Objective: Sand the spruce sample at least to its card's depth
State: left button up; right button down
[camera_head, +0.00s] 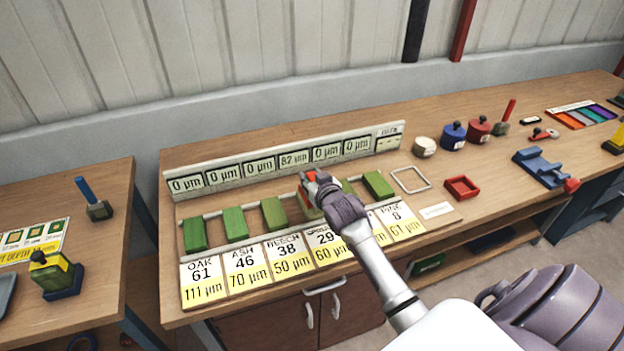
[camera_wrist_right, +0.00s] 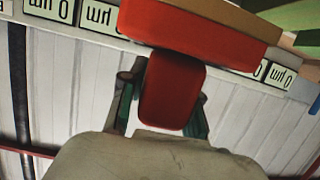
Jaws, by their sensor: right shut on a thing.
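My right gripper (camera_head: 318,186) is shut on the red handle (camera_wrist_right: 172,90) of a sanding block (camera_wrist_right: 195,32) with a red body and a tan layer. The block is over the fourth sample slot; contact cannot be told. The spruce sample (camera_head: 309,211) there is mostly hidden by gripper and block. Its card (camera_head: 327,245) reads 29 and 60 µm, its name partly covered. The fourth display (camera_head: 294,160) reads 82 µm. The other readable displays show 0 µm. My left gripper is out of view.
Green samples (camera_head: 235,223) stand on both sides of the gripper. An empty white frame (camera_head: 411,180) and a red tray (camera_head: 461,188) lie to the right. Several round containers (camera_head: 453,136) and a blue fixture (camera_head: 541,167) stand further right. Another table (camera_head: 100,190) is at left.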

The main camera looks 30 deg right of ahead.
jog(key=shift+r+p, duration=1.35)
jog(key=shift+r, duration=0.5)
jog(key=shift+f, duration=0.1)
